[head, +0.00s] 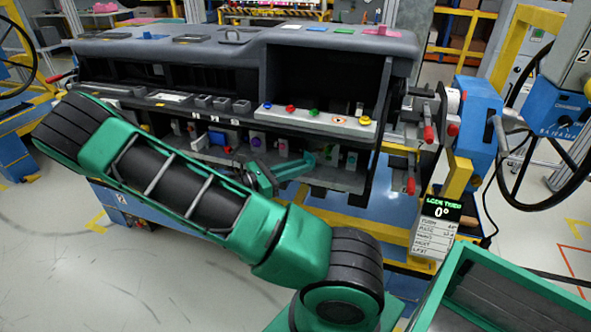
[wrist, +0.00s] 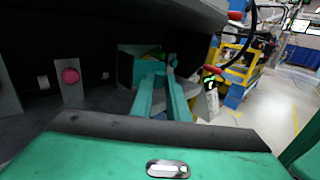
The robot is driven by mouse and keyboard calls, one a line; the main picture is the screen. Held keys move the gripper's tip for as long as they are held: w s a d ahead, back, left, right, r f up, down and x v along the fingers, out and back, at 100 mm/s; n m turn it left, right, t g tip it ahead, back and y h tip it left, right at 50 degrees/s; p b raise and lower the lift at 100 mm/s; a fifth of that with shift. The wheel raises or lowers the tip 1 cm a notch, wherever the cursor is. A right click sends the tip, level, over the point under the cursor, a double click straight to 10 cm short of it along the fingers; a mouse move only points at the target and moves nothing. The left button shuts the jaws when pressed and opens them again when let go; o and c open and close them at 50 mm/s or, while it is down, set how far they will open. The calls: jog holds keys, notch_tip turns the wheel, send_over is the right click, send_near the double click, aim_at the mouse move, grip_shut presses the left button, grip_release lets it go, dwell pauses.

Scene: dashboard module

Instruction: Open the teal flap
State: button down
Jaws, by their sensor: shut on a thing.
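My gripper (head: 302,164) reaches under the shelf of the dark dashboard module (head: 340,60), into its lower bay. In the wrist view its two teal fingers (wrist: 163,78) run forward and their tips close on a small teal piece, which I take to be the teal flap (wrist: 150,66). Flap and fingers are nearly the same colour, so the edge between them is hard to make out. The fingers hide part of the flap, and its hinge and angle cannot be told.
A row of coloured buttons (head: 315,117) sits on the grey shelf above my gripper. A pink knob (wrist: 70,76) on a grey bracket stands left of my fingers. Red-handled levers (head: 428,134) and a sign reading 0° (head: 440,212) are at the module's right.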

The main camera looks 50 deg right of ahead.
jog(key=shift+w+r, duration=0.1)
dwell(0.7)
jog(key=c, duration=1.7)
grip_release()
jog(key=v, duration=1)
jog(key=shift+w+a, duration=0.15)
jog(key=shift+a, duration=0.2)
